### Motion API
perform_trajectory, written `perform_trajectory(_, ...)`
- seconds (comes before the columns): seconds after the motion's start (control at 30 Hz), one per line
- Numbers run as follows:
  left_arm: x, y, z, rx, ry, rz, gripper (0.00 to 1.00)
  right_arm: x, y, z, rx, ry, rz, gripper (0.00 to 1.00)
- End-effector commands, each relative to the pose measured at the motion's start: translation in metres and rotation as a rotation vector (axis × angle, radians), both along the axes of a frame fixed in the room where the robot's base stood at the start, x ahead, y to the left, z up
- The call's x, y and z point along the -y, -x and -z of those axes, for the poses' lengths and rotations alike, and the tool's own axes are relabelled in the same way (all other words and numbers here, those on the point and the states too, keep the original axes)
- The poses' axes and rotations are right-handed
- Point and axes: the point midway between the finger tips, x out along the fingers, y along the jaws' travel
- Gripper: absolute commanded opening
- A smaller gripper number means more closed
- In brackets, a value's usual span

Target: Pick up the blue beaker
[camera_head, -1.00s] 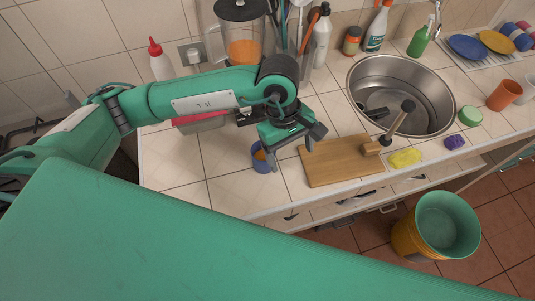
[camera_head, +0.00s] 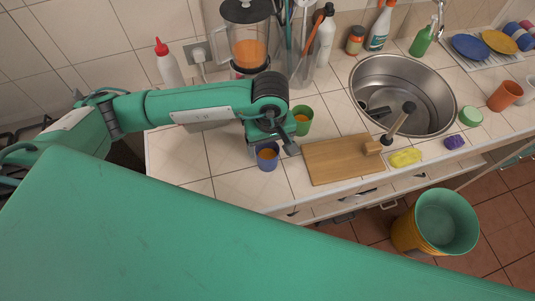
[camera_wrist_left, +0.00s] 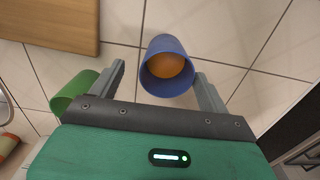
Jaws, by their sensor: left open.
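The blue beaker (camera_head: 267,165) stands upright on the tiled counter, left of the cutting board, with something orange inside. In the left wrist view the blue beaker (camera_wrist_left: 163,43) shows its open mouth and a round orange thing within. My left gripper (camera_head: 271,149) is low beside the beaker. In the wrist view my left gripper (camera_wrist_left: 160,73) is open, with one finger on each side of the beaker's mouth. I cannot tell whether a finger touches it. My right gripper is not in view.
A green beaker (camera_head: 303,127) stands just behind the blue one and shows beside a finger in the wrist view (camera_wrist_left: 68,92). A wooden cutting board (camera_head: 335,165) lies to the right, before the sink (camera_head: 400,75). A blender (camera_head: 246,40) stands behind my arm.

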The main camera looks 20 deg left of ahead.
Motion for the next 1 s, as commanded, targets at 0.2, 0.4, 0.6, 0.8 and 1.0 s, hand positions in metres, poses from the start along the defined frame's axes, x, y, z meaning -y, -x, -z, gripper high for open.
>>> perform_trajectory(0.2, -0.004, 0.007, 0.019, -0.006, -0.002, -0.002, 0.79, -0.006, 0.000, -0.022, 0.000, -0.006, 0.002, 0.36)
perform_trajectory(0.4, -0.004, 0.007, 0.043, -0.004, -0.001, -0.002, 0.79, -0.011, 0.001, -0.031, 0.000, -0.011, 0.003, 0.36)
perform_trajectory(0.6, -0.004, 0.007, 0.050, 0.000, 0.000, -0.001, 0.79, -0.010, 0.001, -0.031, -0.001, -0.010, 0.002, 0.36)
perform_trajectory(0.8, -0.004, 0.007, 0.050, -0.001, 0.000, -0.001, 0.61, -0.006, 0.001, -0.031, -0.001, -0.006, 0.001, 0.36)
perform_trajectory(1.0, -0.004, 0.006, 0.049, -0.001, 0.001, -0.001, 0.28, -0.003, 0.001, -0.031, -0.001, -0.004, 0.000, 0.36)
